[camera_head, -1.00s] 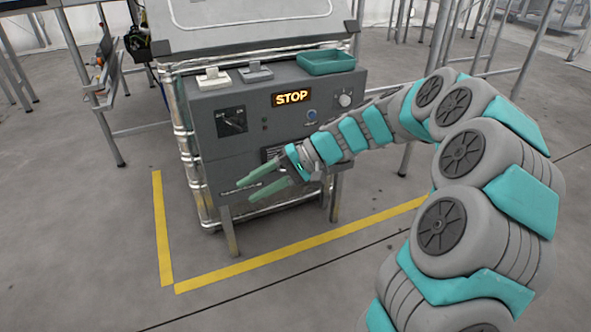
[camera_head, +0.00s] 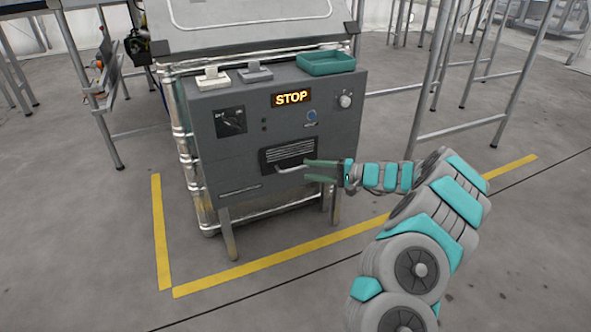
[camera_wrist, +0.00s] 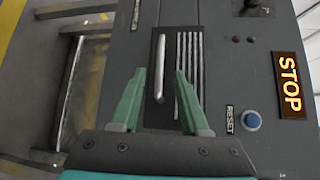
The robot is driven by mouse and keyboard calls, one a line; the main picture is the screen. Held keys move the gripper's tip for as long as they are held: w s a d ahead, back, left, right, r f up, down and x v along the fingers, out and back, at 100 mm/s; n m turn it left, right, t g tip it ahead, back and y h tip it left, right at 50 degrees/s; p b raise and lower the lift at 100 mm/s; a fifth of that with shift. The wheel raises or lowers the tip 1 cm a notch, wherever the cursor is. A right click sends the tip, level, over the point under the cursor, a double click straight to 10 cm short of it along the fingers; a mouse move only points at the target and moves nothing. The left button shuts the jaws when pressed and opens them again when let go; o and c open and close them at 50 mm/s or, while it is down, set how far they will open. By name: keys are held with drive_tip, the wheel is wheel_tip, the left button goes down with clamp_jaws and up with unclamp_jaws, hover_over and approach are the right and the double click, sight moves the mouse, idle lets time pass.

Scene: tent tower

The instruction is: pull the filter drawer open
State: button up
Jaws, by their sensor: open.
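The filter drawer (camera_head: 289,155) is a dark slotted panel with a pale bar handle (camera_head: 293,169), set in the front of a grey machine. It looks shut, flush with the machine front. My gripper (camera_head: 308,170) is open, with its green fingers pointing left at the right end of the handle. In the wrist view the drawer (camera_wrist: 176,75) and its handle (camera_wrist: 160,68) lie ahead, between the lines of the two fingers (camera_wrist: 158,82). I cannot tell whether the fingers touch the handle.
The machine front (camera_head: 225,160) carries a lit STOP sign (camera_head: 291,98), a blue reset button (camera_head: 311,115), a knob (camera_head: 345,100) and a dark switch (camera_head: 231,121). A teal tray (camera_head: 326,62) sits on top. Yellow floor tape (camera_head: 270,260) surrounds clear floor in front.

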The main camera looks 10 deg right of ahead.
sight(296, 169)
drive_tip(key=x, duration=0.6)
drive_tip(key=shift+s, duration=0.1)
clamp_jaws()
drive_tip(key=shift+f, duration=0.1)
idle(1.2)
